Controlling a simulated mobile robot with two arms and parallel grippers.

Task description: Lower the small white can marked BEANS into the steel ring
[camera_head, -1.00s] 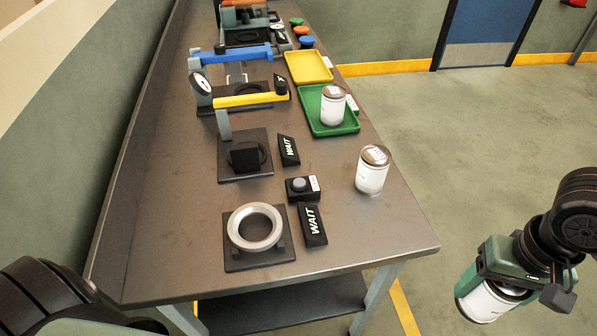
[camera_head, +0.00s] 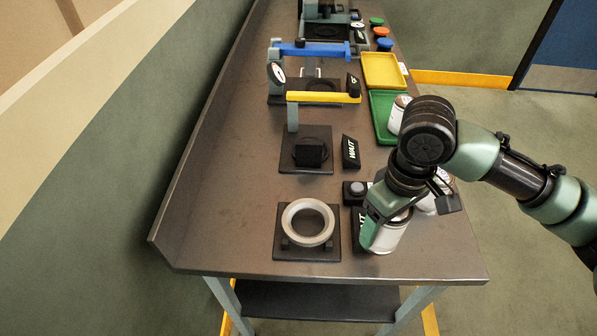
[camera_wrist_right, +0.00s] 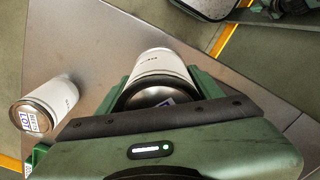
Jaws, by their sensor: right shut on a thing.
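The steel ring (camera_head: 288,222) lies on a dark square base plate near the front of the bench. My right gripper (camera_head: 382,226) is shut on a small white can (camera_head: 388,240), which also shows between the fingers in the right wrist view (camera_wrist_right: 160,65). The can is tilted and hangs to the right of the ring, apart from it. Its print is too small to read, so I cannot tell if it says BEANS. My left gripper is not in view.
Another white can (camera_wrist_right: 58,95) stands on the bench, mostly behind my right gripper in the head view. A black WAIT sign (camera_head: 357,222) and a button box (camera_head: 355,190) stand between ring and gripper. A third can (camera_head: 396,117) is in the green tray (camera_head: 381,105).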

